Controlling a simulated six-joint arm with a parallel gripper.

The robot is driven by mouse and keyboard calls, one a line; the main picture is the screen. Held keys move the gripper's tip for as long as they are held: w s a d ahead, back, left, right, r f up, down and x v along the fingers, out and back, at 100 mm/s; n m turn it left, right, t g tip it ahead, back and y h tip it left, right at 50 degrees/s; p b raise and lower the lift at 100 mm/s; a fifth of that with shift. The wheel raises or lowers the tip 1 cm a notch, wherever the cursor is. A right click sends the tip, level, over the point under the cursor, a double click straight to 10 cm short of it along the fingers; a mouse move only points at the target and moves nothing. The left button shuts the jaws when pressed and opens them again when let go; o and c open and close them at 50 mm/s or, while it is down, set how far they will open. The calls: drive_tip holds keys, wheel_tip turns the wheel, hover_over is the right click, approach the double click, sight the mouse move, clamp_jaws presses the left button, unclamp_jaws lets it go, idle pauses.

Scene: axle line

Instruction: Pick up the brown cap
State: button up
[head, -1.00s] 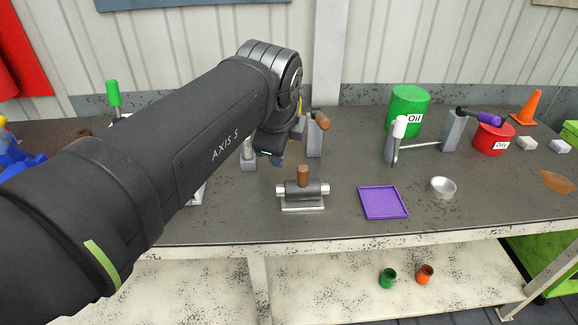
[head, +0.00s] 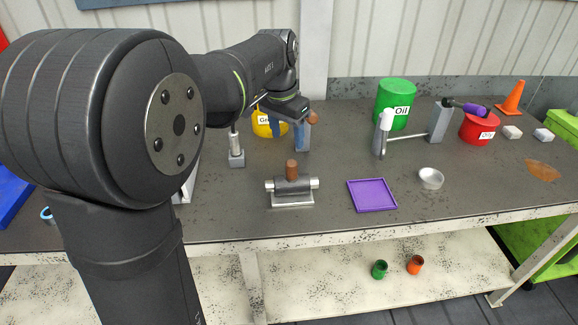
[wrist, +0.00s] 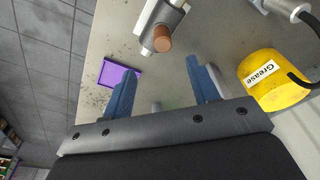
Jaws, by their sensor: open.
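A brown cap (head: 292,169) stands upright on top of a grey axle fixture (head: 292,188) near the middle of the bench. A brown round top, which looks like the same cap, shows in the wrist view (wrist: 163,44), beyond my fingertips. My gripper (head: 288,132) is behind the fixture in the head view, above the bench, with blue fingers. In the wrist view my gripper (wrist: 162,68) is open, with nothing held between its fingers. A second brown piece (head: 313,118) shows beside a grey post next to my gripper; its lower part is partly hidden.
A yellow grease can (wrist: 272,80) is close to my right finger in the wrist view. A purple tray (head: 372,195) and a silver dish (head: 431,178) lie right of the fixture. A white-handled stand (head: 383,135), a green oil can (head: 396,97) and a red can (head: 477,129) stand farther right.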

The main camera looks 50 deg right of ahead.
sight(291, 163)
drive_tip(key=f, duration=0.4)
drive_tip(key=d+f, duration=0.1)
drive_tip(key=f, duration=0.1)
drive_tip(key=shift+f, duration=0.4)
drive_tip(key=shift+w+d+f, duration=0.1)
drive_tip(key=shift+d+f, duration=0.1)
drive_tip(key=shift+f, duration=0.65)
drive_tip(key=shift+d+f, duration=0.25)
drive_tip(key=shift+f, duration=0.65)
drive_tip(key=shift+w+d+f, duration=0.1)
drive_tip(key=shift+d+f, duration=0.1)
drive_tip(key=shift+f, duration=0.65)
drive_tip(key=shift+c, duration=0.4)
drive_tip(key=c, duration=1)
